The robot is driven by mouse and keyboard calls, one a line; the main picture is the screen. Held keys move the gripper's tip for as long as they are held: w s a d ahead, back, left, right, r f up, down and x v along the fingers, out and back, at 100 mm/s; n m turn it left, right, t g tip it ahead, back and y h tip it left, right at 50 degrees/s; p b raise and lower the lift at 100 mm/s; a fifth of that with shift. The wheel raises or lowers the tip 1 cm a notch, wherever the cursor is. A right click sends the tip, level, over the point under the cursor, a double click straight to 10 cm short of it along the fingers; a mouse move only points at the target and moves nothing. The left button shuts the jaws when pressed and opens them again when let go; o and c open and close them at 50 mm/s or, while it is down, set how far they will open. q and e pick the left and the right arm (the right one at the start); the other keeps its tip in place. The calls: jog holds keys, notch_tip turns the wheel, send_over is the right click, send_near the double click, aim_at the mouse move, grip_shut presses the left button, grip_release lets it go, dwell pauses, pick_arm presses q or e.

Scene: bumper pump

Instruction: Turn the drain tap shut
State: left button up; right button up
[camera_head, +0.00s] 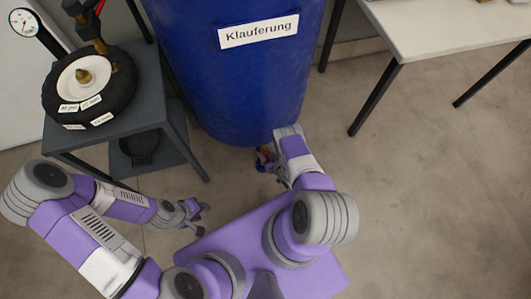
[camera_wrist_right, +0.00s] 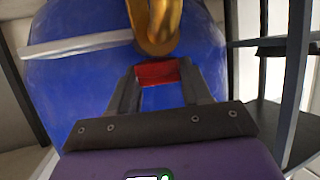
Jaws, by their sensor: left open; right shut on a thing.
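The blue barrel (camera_head: 235,80) stands at the top middle, with the drain tap low on its front. In the right wrist view the tap has a curved brass body (camera_wrist_right: 157,28) and a red handle (camera_wrist_right: 157,73). My right gripper (camera_wrist_right: 160,82) is shut on the red handle, with one finger on each side of it. In the head view my right gripper (camera_head: 266,160) is small and partly covered by its own wrist at the barrel's foot. My left gripper (camera_head: 195,216) is open and empty, low to the left, apart from the barrel.
A dark grey stand (camera_head: 150,95) left of the barrel carries a black round device (camera_head: 105,112) with a pale disc and labels. A gauge (camera_head: 25,23) shows at top left. A light table (camera_head: 440,30) stands at right. The floor (camera_head: 430,190) at right is clear.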

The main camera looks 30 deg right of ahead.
jog(key=n+g+y, duration=0.2)
jog(key=n+y, duration=0.3)
jog(key=y, duration=0.1)
jog(key=shift+n, duration=0.3)
jog(key=n+g+y, duration=0.4)
jog(key=shift+f+n, duration=0.1)
jog(key=shift+n, duration=0.3)
jog(key=shift+s+n+g, duration=0.1)
jog(key=shift+n+g, duration=0.3)
jog(key=shift+g, duration=0.3)
jog(key=o, duration=1)
jog(key=shift+c, duration=0.2)
jog(key=v, duration=0.7)
jog(key=shift+s+d, duration=0.1)
jog(key=shift+d, duration=0.2)
